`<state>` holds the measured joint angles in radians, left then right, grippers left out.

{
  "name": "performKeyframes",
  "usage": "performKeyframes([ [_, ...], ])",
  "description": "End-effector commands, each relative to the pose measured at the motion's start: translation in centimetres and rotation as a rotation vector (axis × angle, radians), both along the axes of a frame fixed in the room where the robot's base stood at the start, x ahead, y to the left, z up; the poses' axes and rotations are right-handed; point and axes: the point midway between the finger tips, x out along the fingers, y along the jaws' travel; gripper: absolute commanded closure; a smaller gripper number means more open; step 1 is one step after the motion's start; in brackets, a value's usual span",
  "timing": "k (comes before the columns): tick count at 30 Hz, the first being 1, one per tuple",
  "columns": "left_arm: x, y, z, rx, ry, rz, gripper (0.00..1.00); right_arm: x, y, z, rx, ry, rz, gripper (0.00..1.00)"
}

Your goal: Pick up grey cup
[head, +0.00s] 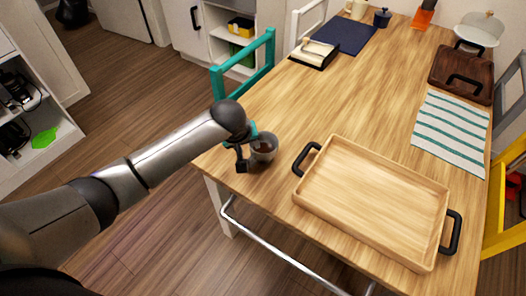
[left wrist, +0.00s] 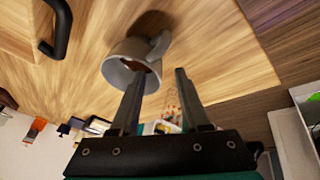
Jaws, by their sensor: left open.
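The grey cup (head: 265,147) stands on the wooden table near its left edge, with something brown inside. In the left wrist view the cup (left wrist: 118,66) shows its handle on the right side. My left gripper (head: 245,153) is open, right beside the cup on its left in the head view. I cannot tell whether a finger touches the cup. My right gripper is not in view.
A wooden tray (head: 322,207) with black handles lies to the right of the cup. A teal chair (head: 272,48) stands at the table's left edge. A striped cloth (head: 427,140) and a dark brown board (head: 443,70) lie farther right. The table's middle is clear.

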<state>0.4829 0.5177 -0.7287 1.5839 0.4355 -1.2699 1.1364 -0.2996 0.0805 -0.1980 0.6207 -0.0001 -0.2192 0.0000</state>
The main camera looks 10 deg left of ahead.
Motion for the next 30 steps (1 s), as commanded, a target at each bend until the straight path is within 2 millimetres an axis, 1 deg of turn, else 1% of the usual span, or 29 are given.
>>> performKeyframes([
  [1,0.3,0.0,-0.8,0.001,0.002,0.001,0.54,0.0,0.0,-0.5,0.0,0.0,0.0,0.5],
  [3,0.8,-0.1,-1.7,0.002,0.001,0.001,0.54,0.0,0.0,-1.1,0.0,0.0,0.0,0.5],
  [6,1.4,-0.2,-3.0,0.002,0.003,0.0,0.54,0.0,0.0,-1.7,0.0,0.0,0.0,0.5],
  [9,1.8,-0.2,-3.8,0.001,0.002,0.001,0.54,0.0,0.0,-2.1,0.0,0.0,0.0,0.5],
  [12,2.0,-0.2,-4.2,0.001,0.001,-0.001,0.54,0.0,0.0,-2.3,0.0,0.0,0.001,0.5],
  [19,2.1,-0.2,-4.1,0.001,0.001,-0.001,0.54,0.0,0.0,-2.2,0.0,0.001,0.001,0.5],
  [20,2.1,-0.2,-4.1,0.001,0.001,-0.001,0.56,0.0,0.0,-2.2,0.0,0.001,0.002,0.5],
  [30,2.0,-0.2,-4.1,0.002,0.002,0.0,0.94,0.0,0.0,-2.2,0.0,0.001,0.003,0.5],
])
